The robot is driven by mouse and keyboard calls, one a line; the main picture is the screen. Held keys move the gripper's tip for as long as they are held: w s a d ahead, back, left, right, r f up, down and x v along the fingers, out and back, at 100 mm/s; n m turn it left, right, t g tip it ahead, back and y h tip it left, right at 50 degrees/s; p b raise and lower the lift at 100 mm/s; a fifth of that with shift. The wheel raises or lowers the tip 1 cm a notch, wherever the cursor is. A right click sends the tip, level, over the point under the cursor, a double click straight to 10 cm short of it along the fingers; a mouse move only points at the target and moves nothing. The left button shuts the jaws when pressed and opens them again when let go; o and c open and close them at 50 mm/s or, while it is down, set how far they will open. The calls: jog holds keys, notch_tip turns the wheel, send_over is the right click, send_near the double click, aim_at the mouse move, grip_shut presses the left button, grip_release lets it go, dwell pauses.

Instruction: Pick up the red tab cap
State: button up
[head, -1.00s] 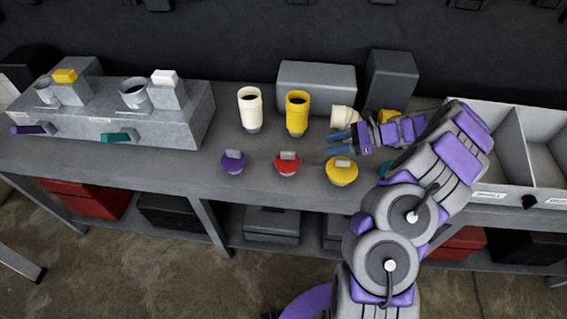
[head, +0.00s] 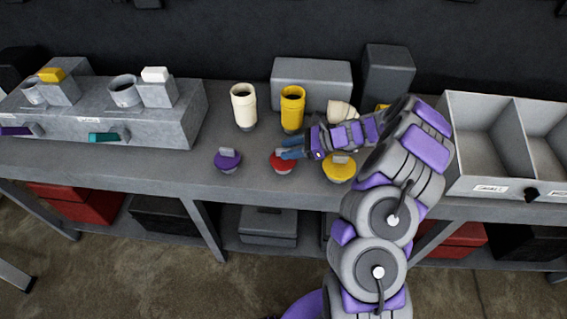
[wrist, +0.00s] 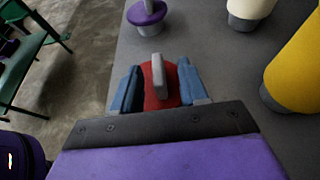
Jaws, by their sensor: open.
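The red tab cap (head: 282,162) sits on the grey bench between the purple cap and the yellow cap. In the wrist view the red cap (wrist: 160,86) lies between my two blue fingertips, its grey tab standing up. My gripper (head: 292,149) is open with its fingers around the cap's tab side; in the wrist view my gripper (wrist: 158,88) has one finger on each side of the cap. The fingers partly hide the cap in the head view. I cannot tell whether either finger touches it.
A purple cap (head: 228,161) is left and a yellow cap (head: 339,168) right, close under my arm. Cream (head: 243,106) and yellow (head: 292,108) cylinders stand behind. A grey fixture (head: 165,118) is at left, an open divided bin (head: 480,185) at right.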

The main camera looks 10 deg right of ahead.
jog(key=shift+x, duration=1.25)
jog(key=shift+c, duration=0.2)
jog(key=shift+d, duration=0.1)
grip_shut()
